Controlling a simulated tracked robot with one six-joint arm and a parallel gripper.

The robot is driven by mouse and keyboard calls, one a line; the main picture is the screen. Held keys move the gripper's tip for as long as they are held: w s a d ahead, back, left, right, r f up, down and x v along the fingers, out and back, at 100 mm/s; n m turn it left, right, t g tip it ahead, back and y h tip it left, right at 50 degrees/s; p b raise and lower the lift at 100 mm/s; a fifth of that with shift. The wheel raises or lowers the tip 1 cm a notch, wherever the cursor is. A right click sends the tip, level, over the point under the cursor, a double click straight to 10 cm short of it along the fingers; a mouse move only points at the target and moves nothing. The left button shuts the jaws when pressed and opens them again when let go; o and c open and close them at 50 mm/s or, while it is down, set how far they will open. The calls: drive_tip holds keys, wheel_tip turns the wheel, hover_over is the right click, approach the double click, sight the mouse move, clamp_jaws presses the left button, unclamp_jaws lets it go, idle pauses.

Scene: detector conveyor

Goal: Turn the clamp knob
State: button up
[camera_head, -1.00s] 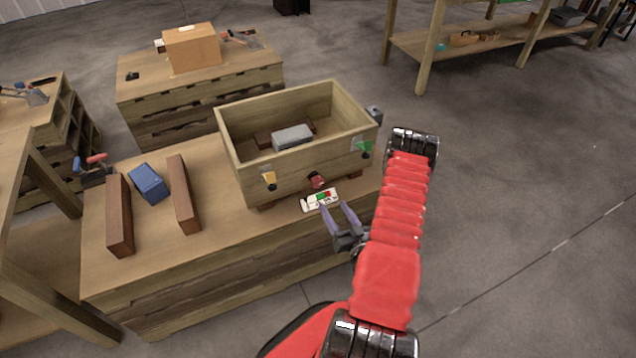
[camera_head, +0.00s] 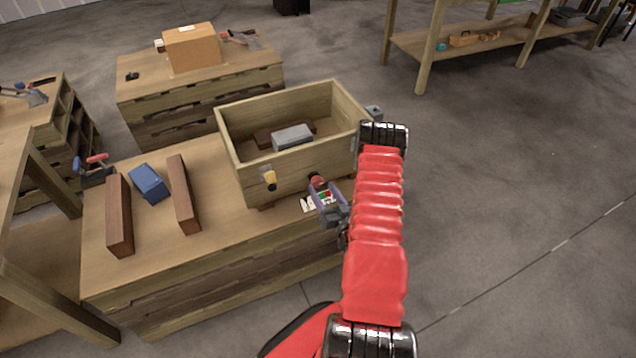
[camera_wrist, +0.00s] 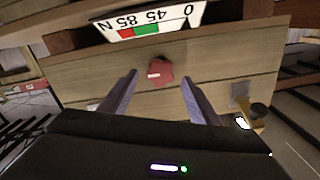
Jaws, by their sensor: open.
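The clamp knob is a small dark red knob (camera_head: 317,181) on the front wall of the wooden box (camera_head: 240,178). In the wrist view the red knob (camera_wrist: 160,71) has a pale mark on its left part and sits ahead of the fingertips, between their lines. My gripper (camera_head: 325,192) is open, with its two purple fingers just in front of the knob; it also shows in the wrist view (camera_wrist: 159,78). No contact with the knob is visible. A white scale plate (camera_wrist: 145,22) with red and green zones and the numbers 0, 45 and 85 shows beside the knob.
A yellow fitting (camera_head: 269,179) is on the box wall left of the knob. A grey block (camera_head: 292,137) lies inside the box. Two brown bars and a blue block (camera_head: 148,183) lie on the bench to the left. My red arm hides the box's right corner.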

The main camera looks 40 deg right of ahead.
sight(319, 183)
drive_tip(key=shift+x, duration=2.4)
drive_tip(key=shift+c, duration=0.5)
drive_tip(key=c, duration=1)
drive_tip(key=shift+o, duration=0.2)
drive_tip(key=shift+m, duration=0.5)
